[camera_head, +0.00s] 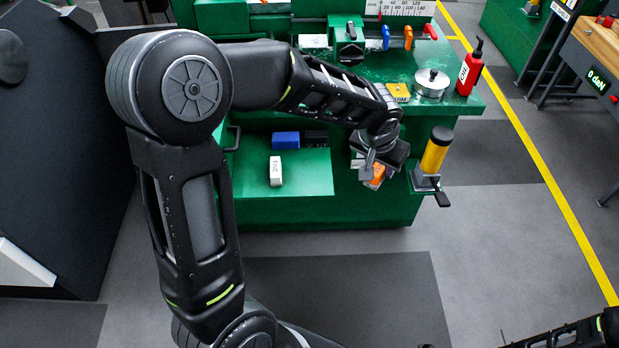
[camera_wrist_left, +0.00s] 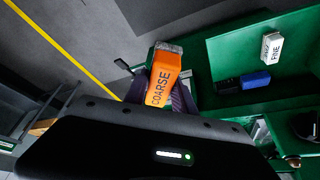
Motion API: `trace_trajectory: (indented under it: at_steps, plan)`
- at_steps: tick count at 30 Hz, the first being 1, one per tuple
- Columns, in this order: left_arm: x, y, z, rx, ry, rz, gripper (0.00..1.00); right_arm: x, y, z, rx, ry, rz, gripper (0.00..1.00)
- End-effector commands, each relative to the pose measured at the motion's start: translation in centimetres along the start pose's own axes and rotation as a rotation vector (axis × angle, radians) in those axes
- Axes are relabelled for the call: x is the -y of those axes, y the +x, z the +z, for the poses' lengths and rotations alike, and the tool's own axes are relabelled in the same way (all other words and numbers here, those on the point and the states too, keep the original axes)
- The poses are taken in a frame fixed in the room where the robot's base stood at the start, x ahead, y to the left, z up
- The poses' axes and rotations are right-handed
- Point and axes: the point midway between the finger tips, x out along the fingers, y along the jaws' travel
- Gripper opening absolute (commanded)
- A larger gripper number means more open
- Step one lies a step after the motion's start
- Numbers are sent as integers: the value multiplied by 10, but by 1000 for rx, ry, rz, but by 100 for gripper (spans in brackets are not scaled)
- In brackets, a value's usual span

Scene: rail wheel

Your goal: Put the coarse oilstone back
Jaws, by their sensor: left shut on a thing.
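The coarse oilstone is an orange block with a grey end, marked COARSE, and it shows in the left wrist view (camera_wrist_left: 162,78). In the head view it shows partly (camera_head: 377,176), below my left gripper (camera_head: 370,168). My left gripper is shut on the coarse oilstone and holds it at the front of the green bench, right of the green drawer or shelf (camera_head: 310,178). A white oilstone marked FINE (camera_head: 275,171) lies on that shelf and also shows in the left wrist view (camera_wrist_left: 271,47). My right gripper is out of view.
A blue block (camera_head: 285,140) and a dark block (camera_head: 316,137) lie at the back of the shelf. A yellow-and-black cylinder (camera_head: 435,150) stands right of my left gripper. A red bottle (camera_head: 469,70) and a metal pot (camera_head: 432,84) stand on the bench top. The shelf's right part looks bare.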

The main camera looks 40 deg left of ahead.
Motion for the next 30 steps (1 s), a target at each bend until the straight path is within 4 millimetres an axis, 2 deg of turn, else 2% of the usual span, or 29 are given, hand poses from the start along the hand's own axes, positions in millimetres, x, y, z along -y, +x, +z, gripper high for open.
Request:
trace_trajectory:
  at_steps: [5, 8, 12, 18, 21, 23, 30]
  plan:
    - [35, 32, -3, -1, -47, -25, 0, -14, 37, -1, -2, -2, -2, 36]
    - [68, 55, -5, 0, -86, -44, 0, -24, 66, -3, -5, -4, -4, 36]
    - [125, 85, -6, 1, -147, -70, 0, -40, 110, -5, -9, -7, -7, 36]
    - [195, 109, 0, -2, -209, -91, 0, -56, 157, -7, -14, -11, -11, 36]
    - [216, 112, 2, -4, -224, -95, 0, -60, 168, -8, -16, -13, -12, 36]
    - [223, 112, 3, -5, -229, -95, 0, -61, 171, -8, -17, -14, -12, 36]
    - [228, 108, 2, -5, -230, -95, 0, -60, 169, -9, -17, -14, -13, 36]
